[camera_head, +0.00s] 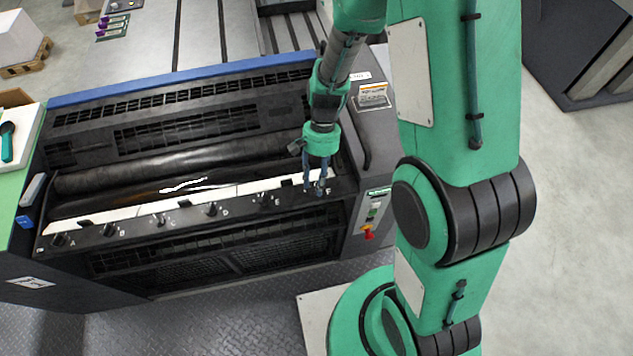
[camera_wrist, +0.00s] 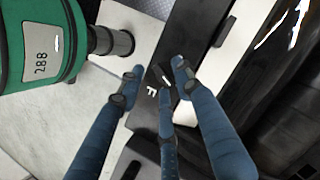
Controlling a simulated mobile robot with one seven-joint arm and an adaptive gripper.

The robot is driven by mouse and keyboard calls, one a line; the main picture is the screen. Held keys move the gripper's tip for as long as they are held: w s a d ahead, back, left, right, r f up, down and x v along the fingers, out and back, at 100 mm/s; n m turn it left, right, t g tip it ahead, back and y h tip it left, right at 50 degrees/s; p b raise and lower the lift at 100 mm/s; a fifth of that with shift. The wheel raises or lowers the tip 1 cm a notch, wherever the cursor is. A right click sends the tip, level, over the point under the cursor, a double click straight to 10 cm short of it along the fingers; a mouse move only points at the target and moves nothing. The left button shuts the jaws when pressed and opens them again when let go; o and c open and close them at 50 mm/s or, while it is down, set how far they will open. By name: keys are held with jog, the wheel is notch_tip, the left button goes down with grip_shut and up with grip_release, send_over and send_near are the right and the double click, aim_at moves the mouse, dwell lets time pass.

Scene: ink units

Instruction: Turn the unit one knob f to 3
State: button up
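Knob f (camera_wrist: 165,76) is a small black knob with a white pointer mark. In the wrist view it sits beside the white letter F on the dark panel strip. My gripper (camera_head: 318,190) has blue fingers pointing down at the F end of the knob row in the head view, where they largely hide the knob. In the wrist view my gripper (camera_wrist: 157,80) has its fingertips spread around the knob, with gaps showing. I cannot tell how far the tips are above the panel. The scale numbers around the knob are not readable.
Unit one (camera_head: 190,150) has a row of knobs along its front, including knob E (camera_head: 262,200), knob D (camera_head: 211,209) and knob A (camera_head: 59,239). A control panel with a red switch (camera_head: 368,232) is right of knob f. Dark rollers lie behind the strip.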

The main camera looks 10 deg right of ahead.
jog(key=shift+s+f, duration=0.1)
jog(key=shift+f, duration=0.1)
jog(key=shift+c, duration=0.3)
grip_shut()
jog(key=shift+a, duration=0.1)
jog(key=shift+s+m, duration=0.15)
jog(key=shift+m, duration=0.15)
jog(key=m+t+y+p, duration=0.1)
jog(key=m, duration=0.3)
jog(key=shift+s, duration=0.2)
jog(key=m+t, duration=0.1)
jog(key=m, duration=0.1)
jog(key=m+y, duration=0.1)
jog(key=m, duration=0.2)
jog(key=shift+s+t, duration=0.15)
jog(key=shift+t, duration=0.25)
